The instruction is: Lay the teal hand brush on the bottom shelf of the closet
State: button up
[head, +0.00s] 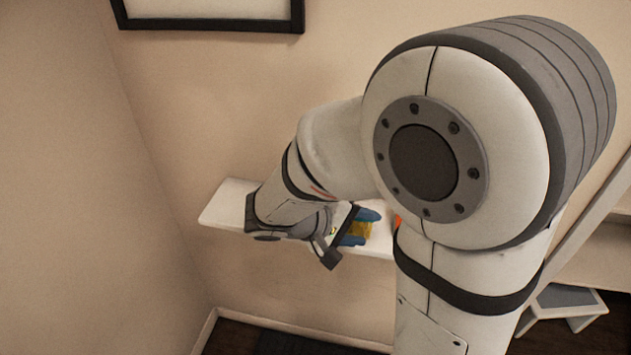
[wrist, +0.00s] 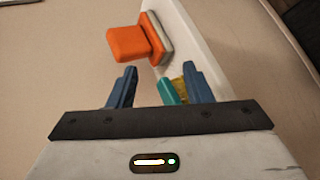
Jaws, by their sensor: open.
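The teal hand brush (wrist: 169,91) with yellow bristles shows in the wrist view, close beside the right finger and partly hidden by it. Its yellow bristles (head: 360,229) also show in the head view between the blue fingers, over the white wall shelf (head: 226,207). My gripper (wrist: 160,70) is open, with its fingers spread apart and the brush nearer the right one. I cannot tell whether the finger touches it. In the head view my gripper (head: 358,227) is at the wall shelf, partly hidden. A white unit, perhaps the closet (head: 612,252), shows in part at the right edge.
An orange object with a pale base (wrist: 129,44) stands on the wall shelf, just beyond the fingers. A small grey-topped step stool (head: 568,300) stands at the lower right. A dark-framed picture (head: 210,23) hangs above. Dark floor shows below the shelf.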

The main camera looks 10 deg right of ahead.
jog(key=w+a+f+n+t, duration=0.1)
jog(key=w+a+n+t, duration=0.1)
jog(key=a, duration=0.3)
jog(key=w+a+f+n+t, duration=0.1)
jog(key=w+a+n+t, duration=0.1)
jog(key=w+a+t, duration=0.2)
jog(key=w+a+f+n+t+b, duration=0.1)
jog(key=w+a+t, duration=0.2)
jog(key=a+t, duration=0.2)
jog(key=shift+w+a+f+n, duration=0.2)
jog(key=shift+a+n, duration=0.2)
jog(key=shift+a, duration=0.2)
jog(key=p+x, duration=0.1)
jog(key=x, duration=0.2)
jog(key=p+x, duration=0.1)
jog(key=x, duration=0.3)
jog(key=shift+d+f, duration=0.1)
jog(key=shift+f, duration=0.15)
jog(key=shift+c, duration=0.5)
grip_shut()
